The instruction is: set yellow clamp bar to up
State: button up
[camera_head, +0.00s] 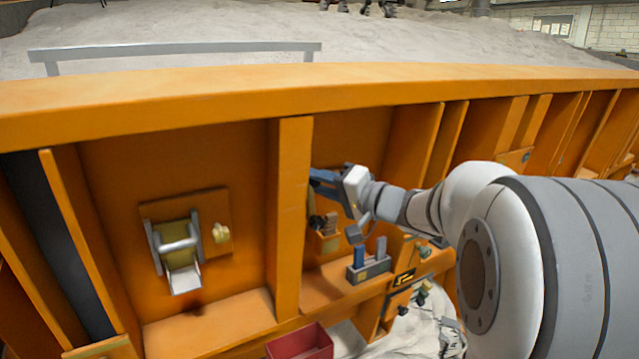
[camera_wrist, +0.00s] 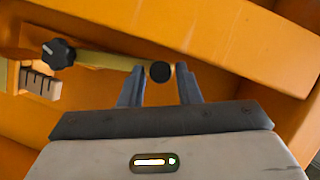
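The yellow clamp bar (camera_wrist: 105,61) runs across the upper part of the wrist view, from a black lobed knob (camera_wrist: 59,53) at left to a round black end (camera_wrist: 160,71). My gripper (camera_wrist: 160,82) is open, with one finger on each side of this black end. Small gaps show between the end and both fingers, but depth is hard to judge. In the head view my gripper (camera_head: 322,180) reaches into the orange bay right of the middle post. The bar cannot be made out there.
A slotted block (camera_wrist: 40,83) sits below the knob. An orange post (camera_head: 292,215) borders the bay at left. A red bin (camera_head: 300,344) is below, and a lever latch (camera_head: 178,245) is left.

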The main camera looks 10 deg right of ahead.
jog(key=shift+w+a, duration=0.15)
jog(key=shift+w, duration=0.05)
grip_shut()
dwell(0.4)
